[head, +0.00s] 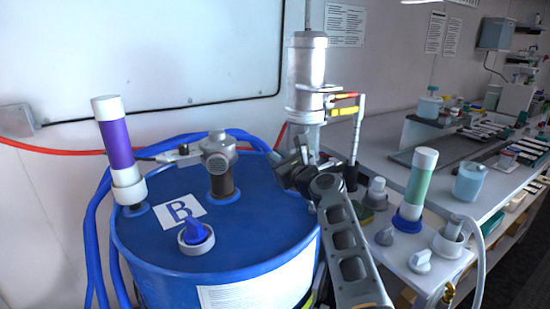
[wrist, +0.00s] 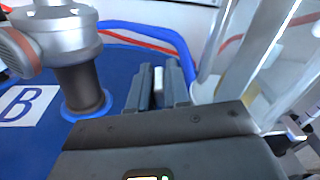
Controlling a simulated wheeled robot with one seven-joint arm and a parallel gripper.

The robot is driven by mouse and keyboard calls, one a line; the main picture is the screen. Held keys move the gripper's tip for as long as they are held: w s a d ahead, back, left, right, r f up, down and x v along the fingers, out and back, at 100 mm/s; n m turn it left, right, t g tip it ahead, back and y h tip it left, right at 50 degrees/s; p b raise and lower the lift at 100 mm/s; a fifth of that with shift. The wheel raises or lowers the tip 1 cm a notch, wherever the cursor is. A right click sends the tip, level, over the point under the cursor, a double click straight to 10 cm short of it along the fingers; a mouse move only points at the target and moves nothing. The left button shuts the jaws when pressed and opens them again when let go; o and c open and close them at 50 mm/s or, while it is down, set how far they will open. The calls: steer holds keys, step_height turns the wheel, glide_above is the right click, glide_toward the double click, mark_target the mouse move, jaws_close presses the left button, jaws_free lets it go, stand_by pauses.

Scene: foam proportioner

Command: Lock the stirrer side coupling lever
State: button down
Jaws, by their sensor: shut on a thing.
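My gripper (head: 298,152) is over the far right part of the blue drum, just below and left of the upright metal cylinder (head: 306,65). In the wrist view its two grey fingers (wrist: 160,88) are closed around a small pale part (wrist: 171,76). The fingers hide most of that part, so I cannot tell for sure that it is the coupling lever. The grey stirrer head (head: 219,158) stands on the drum, left of my gripper; it also shows in the wrist view (wrist: 62,45). A grey coupling (head: 182,155) with a dark hose joins its left side.
The blue drum (head: 150,242) carries a purple-banded tube (head: 117,147) and a blue cap (head: 194,232). Red and yellow handles (head: 345,110) stick out right of the metal cylinder. A green-banded tube (head: 417,185) stands on the right bench. Blue hoses loop behind the drum.

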steer(key=shift+d+f, duration=0.1)
stand_by(0.4)
steer(key=c, duration=1.2)
jaws_free()
steer(key=shift+o, duration=0.2)
